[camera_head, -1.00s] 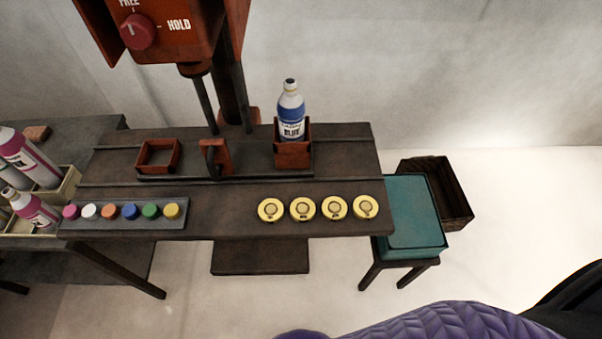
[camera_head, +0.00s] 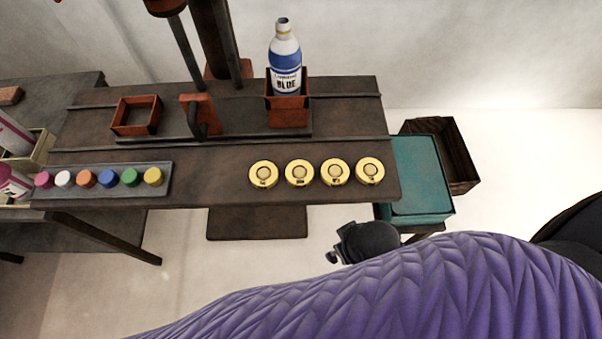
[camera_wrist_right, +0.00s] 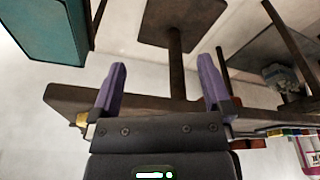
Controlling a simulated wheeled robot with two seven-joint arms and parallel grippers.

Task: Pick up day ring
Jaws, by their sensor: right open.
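Several round yellow rings with pale centres lie in a row along the front of the dark table. From left to right I see a first ring (camera_head: 263,174), a second ring (camera_head: 299,173), a third ring (camera_head: 334,172) and a fourth ring (camera_head: 369,171). Their small dark labels are too small to read, so I cannot tell which is the day ring. My right gripper (camera_head: 345,249) is in front of the table edge, below the rings in the picture and apart from them. In the right wrist view my right gripper (camera_wrist_right: 162,63) is open and empty. My left gripper is out of view.
A blue-labelled bottle (camera_head: 285,62) stands in a red holder (camera_head: 287,112) behind the rings. An empty red frame (camera_head: 136,130) and a tray (camera_head: 100,196) of coloured caps are left. A teal box (camera_head: 421,181) and dark crate (camera_head: 458,150) stand right of the table.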

